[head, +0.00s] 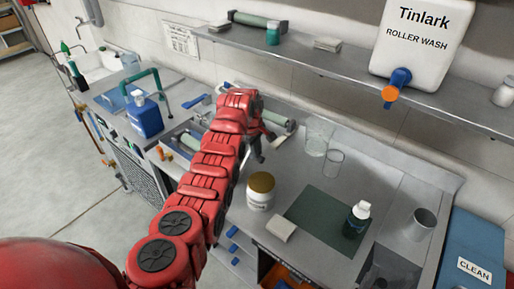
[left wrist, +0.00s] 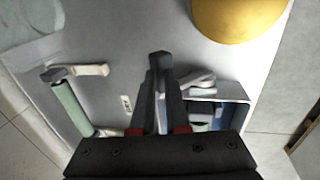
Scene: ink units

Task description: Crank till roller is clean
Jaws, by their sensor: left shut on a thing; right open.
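The green roller (left wrist: 72,105) lies between pale end brackets in the left wrist view. In the head view the roller unit (head: 275,117) stands on the metal counter, partly hidden by my red left arm. My left gripper (head: 262,148) is at the near side of this unit. In the left wrist view my left gripper (left wrist: 160,65) is shut on a slim dark piece, seemingly the crank handle; its fingers hide most of it. A pale lever (left wrist: 197,80) shows just behind the fingers. How clean the roller is cannot be told. My right gripper is not in view.
A jar with a yellow lid (head: 261,183) stands close to my left gripper. Clear glasses (head: 319,136), a green mat (head: 328,213) and a dark bottle (head: 356,219) are to the right. A Roller Wash tank (head: 420,40) with an orange-tipped tap sits on the shelf above.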

